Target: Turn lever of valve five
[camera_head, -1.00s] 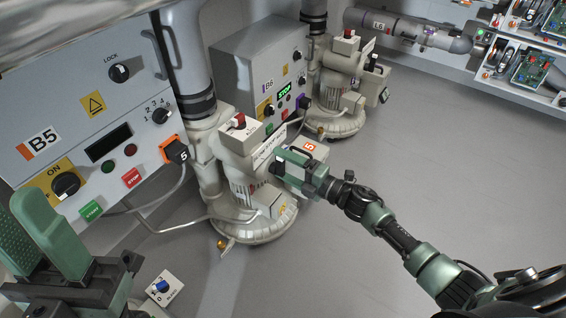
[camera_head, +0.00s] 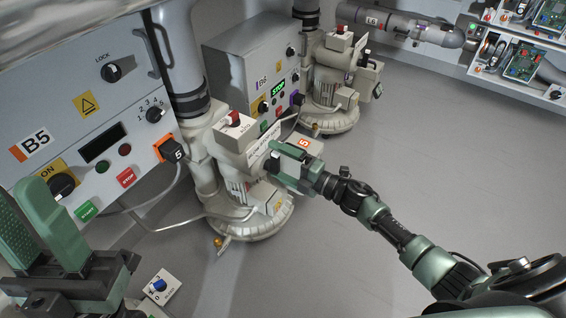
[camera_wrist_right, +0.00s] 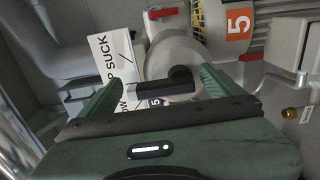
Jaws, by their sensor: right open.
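Valve five sits on the cream blower unit (camera_head: 236,135) beside the B5 panel, with an orange "5" label (camera_head: 309,142). In the right wrist view, the black lever (camera_wrist_right: 165,88) lies between the open fingers of my right gripper (camera_wrist_right: 158,86), in front of a pale round hub (camera_wrist_right: 186,52). I cannot tell whether a finger touches it. A white sign reading "SUCK" (camera_wrist_right: 113,52) stands behind. My left gripper (camera_head: 40,225) is open and empty at the lower left.
The B5 panel (camera_head: 97,125) with knobs and buttons fills the left. A black plug marked 5 (camera_head: 172,149) with a cable sticks out of it. The B6 box (camera_head: 250,75) and another blower (camera_head: 330,90) stand behind. The grey floor (camera_head: 430,150) at right is clear.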

